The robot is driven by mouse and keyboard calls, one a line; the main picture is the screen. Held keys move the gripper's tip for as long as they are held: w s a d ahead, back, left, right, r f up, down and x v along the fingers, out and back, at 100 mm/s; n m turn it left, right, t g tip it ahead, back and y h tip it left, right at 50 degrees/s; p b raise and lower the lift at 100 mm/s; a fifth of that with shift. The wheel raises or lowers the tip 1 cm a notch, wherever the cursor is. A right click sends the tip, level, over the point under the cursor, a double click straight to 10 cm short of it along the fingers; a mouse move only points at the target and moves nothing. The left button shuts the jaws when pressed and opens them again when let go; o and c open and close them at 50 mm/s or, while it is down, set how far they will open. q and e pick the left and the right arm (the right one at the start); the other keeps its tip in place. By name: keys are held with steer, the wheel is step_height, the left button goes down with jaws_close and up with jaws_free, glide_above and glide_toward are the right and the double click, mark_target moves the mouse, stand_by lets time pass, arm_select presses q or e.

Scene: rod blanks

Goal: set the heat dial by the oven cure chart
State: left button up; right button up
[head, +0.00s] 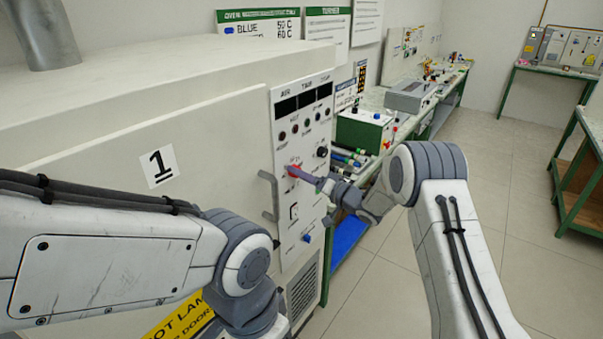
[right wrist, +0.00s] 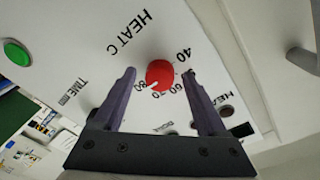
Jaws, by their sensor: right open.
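The red heat dial (head: 293,170) is on the white control panel (head: 286,235) of the oven. In the right wrist view the dial (right wrist: 160,75) sits between the two fingers of my open right gripper (right wrist: 159,72), with a gap on each side. Its white mark points to the lower left, near the 80; 40, 60 and 70 also show around it. In the head view my right gripper (head: 303,173) reaches the panel from the right. The oven chart (head: 258,25) at the top shows BLUE 50 C and a 60 C row, partly hidden. My left gripper is out of view.
A green button (right wrist: 17,52) and a TIME label lie left of the dial in the right wrist view. A door handle (head: 268,190) stands out left of the panel. A green-edged bench (head: 425,110) with equipment runs along the wall.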

steer(key=shift+c, duration=0.3)
jaws_close()
steer(key=n+b, duration=0.9)
steer(key=n+g+y+b, duration=0.1)
steer(key=n+b, duration=0.8)
steer(key=n+y+b, duration=0.1)
steer(key=n+b, duration=0.8)
steer(key=n, duration=0.1)
steer(key=shift+w+d+f+g+b, duration=0.1)
steer(key=shift+w+d+g+b, duration=0.1)
steer(key=shift+w+g+b, duration=0.15)
steer(key=shift+n, duration=0.3)
steer(key=shift+o, duration=0.3)
jaws_free()
